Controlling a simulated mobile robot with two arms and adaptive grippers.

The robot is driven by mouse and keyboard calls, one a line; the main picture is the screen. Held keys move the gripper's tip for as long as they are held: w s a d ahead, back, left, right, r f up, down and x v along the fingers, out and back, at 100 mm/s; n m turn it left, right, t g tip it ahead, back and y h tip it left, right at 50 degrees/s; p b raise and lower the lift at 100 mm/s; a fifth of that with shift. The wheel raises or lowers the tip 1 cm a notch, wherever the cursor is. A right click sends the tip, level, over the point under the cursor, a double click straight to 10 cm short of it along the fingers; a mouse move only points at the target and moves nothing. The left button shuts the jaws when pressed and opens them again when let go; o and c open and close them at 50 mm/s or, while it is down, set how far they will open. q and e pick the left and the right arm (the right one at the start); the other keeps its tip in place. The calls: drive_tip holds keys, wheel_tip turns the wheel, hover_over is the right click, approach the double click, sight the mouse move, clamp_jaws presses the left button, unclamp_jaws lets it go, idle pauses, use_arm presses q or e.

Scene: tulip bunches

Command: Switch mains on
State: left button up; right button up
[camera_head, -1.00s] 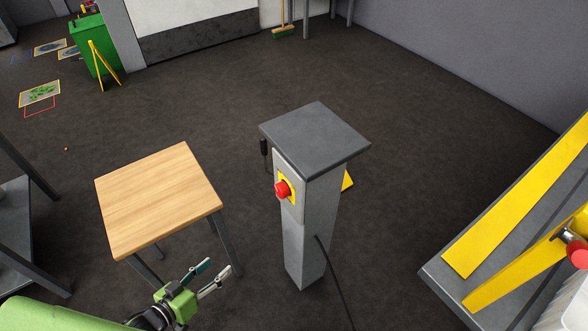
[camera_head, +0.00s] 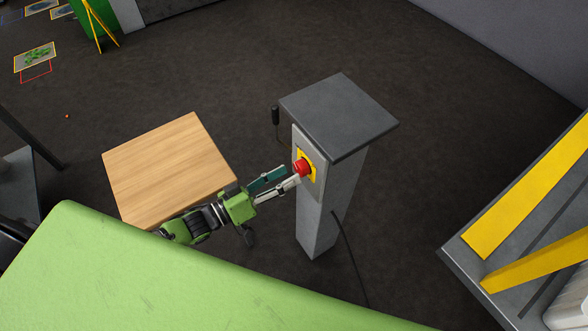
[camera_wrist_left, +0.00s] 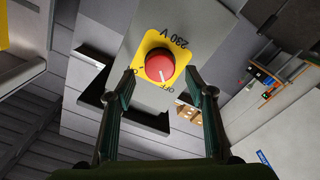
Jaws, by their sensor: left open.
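The mains switch is a red knob (camera_head: 301,167) on a yellow plate (camera_head: 314,172), on the side of a grey pedestal (camera_head: 330,200). My left gripper (camera_head: 283,178) is open, its fingertips close to the knob. I cannot tell whether a fingertip touches the knob. My right gripper is not in view.
A wooden-topped table (camera_head: 165,165) stands left of the pedestal, close to my left arm. A black cable (camera_head: 351,255) hangs at the pedestal's right side. A grey structure with yellow strips (camera_head: 525,195) stands at the right.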

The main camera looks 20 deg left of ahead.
sight(297, 170)
use_arm(q)
drive_tip(key=shift+x, duration=1.25)
drive_tip(key=shift+w+d, duration=0.3)
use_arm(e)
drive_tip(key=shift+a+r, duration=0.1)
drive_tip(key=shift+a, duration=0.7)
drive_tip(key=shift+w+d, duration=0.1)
use_arm(q)
drive_tip(key=c, duration=1.1)
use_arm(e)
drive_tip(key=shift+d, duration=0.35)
